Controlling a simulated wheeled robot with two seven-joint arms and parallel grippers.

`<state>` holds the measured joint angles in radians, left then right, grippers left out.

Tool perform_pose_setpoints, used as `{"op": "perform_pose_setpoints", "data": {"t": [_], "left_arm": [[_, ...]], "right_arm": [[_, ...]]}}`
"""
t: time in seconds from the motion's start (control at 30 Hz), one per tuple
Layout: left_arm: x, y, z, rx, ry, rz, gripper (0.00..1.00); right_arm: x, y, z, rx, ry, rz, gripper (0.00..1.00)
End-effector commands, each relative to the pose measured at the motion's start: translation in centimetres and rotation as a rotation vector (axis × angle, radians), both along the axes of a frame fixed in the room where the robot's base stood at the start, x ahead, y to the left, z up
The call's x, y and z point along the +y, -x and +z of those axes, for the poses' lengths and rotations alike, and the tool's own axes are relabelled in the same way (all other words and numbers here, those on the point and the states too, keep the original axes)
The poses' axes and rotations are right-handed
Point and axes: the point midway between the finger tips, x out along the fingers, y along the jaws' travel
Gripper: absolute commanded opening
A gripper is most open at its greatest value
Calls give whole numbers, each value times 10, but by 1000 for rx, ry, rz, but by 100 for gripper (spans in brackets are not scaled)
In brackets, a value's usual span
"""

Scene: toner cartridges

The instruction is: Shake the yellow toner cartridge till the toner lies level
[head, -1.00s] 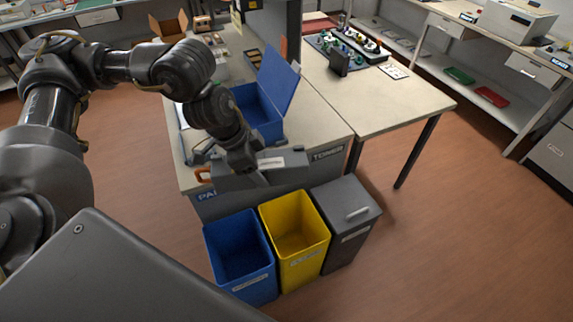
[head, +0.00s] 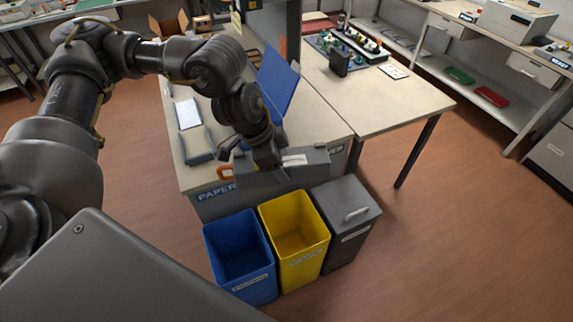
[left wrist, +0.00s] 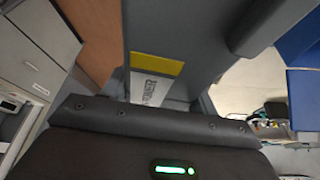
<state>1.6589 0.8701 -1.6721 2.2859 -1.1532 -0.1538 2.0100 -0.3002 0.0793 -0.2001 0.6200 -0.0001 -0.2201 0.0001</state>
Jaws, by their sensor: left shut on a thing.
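The yellow toner cartridge (head: 315,160) is a long dark grey body with a pale label on top. My left gripper (head: 268,163) is shut on it around its middle and holds it in front of the counter edge, above the bins, its right end slightly higher in the picture. In the left wrist view the cartridge (left wrist: 185,25) runs away from the gripper and shows a yellow band over a white printed label. The fingertips are hidden there behind the gripper's dark housing. The toner inside cannot be seen. My right gripper is not in view.
A blue bin (head: 238,245), a yellow bin (head: 297,265) and a lidded grey bin (head: 350,235) stand on the floor below. On the counter (head: 325,118) are an open blue box (head: 278,85), a white sheet (head: 188,113) and a grey item (head: 198,148). Floor at right is clear.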

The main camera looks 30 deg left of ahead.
Motion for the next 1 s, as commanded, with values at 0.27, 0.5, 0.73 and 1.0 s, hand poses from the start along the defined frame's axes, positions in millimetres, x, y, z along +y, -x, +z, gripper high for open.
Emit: {"op": "perform_pose_setpoints", "data": {"t": [0.27,0.5,0.73,1.0], "left_arm": [[34,24,0,2,3,7,16],[82,58,-1,1,1,9,16],[99,70,-1,-1,1,0,16],[50,35,1,-4,1,-6,16]], "right_arm": [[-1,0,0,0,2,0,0],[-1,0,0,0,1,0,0],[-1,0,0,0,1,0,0],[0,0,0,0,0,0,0]]}}
